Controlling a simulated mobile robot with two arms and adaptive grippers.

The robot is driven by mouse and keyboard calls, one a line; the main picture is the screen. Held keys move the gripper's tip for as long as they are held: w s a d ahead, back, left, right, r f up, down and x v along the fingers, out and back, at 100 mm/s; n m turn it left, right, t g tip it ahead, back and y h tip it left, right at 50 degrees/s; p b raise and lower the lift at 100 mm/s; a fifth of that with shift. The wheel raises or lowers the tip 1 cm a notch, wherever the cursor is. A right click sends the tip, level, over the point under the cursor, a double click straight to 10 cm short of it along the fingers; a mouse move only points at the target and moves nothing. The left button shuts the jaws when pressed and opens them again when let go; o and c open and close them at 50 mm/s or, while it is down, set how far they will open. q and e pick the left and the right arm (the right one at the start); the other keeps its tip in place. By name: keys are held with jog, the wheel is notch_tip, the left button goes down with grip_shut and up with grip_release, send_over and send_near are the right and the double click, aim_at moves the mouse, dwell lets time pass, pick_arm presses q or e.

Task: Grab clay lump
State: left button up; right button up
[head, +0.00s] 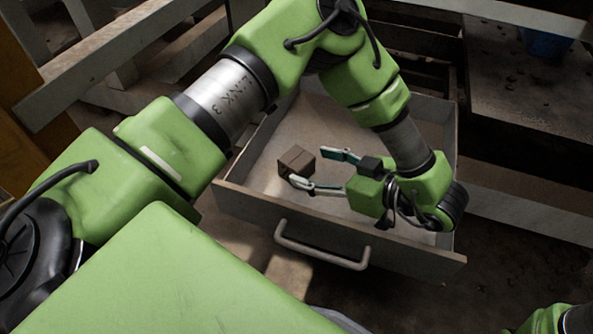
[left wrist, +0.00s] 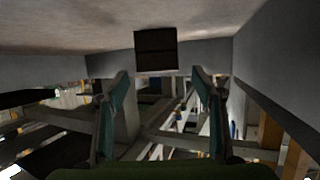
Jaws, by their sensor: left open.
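The clay lump is a brown, block-shaped piece (head: 296,162) resting on the floor of an open grey drawer (head: 325,233). In the left wrist view the lump (left wrist: 156,50) looks dark and sits centred just beyond the fingertips. My left gripper (head: 309,167) reaches into the drawer from the right, with its two teal fingers spread. The fingertips are close to the lump's right side; I cannot tell if they touch it. In the left wrist view the open fingers (left wrist: 160,73) have nothing held between them. My right gripper is out of view.
The drawer's side walls and its front with a metal handle (head: 322,250) surround the gripper. Wooden beams (head: 110,62) stand behind at left. A dark surface with a blue container (head: 545,42) lies at upper right. The drawer floor around the lump looks clear.

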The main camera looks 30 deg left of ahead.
aim_at(303, 161)
pick_arm(q)
jog(key=shift+w+a+f, duration=0.1)
jog(key=shift+a+f, duration=0.2)
jog(key=shift+a, duration=0.2)
jog(key=b+x, duration=0.3)
jog(key=b, duration=0.1)
jog(key=shift+w+a+f, duration=0.15)
jog(key=shift+a+f, duration=0.05)
jog(key=shift+a, duration=0.1)
jog(key=shift+w+a+b, duration=0.1)
jog(key=shift+a+b, duration=0.25)
jog(key=shift+a, duration=0.3)
jog(key=c, duration=1.3)
